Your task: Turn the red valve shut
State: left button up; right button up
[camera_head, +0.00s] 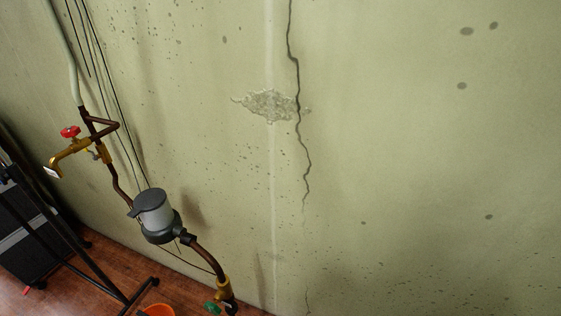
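A small red valve handle (70,131) sits on top of a brass tap (72,150) at the left of the head view. The tap's spout points down and left. The tap joins a brown pipe (112,178) that runs along the wall. Nothing touches the red handle. Neither of my grippers is in view.
A grey meter (156,214) sits on the pipe, with a green valve handle (213,307) below it. A black stand (92,268) and dark case (25,240) are at the lower left. An orange bucket (158,310) shows at the bottom edge. The cracked wall (400,150) is bare on the right.

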aim_at(71, 131)
jog(key=k+j+u, duration=0.25)
jog(key=u, duration=0.2)
jog(key=k+j+u, duration=0.45)
jog(key=i+l, duration=0.05)
jog(key=l, duration=0.05)
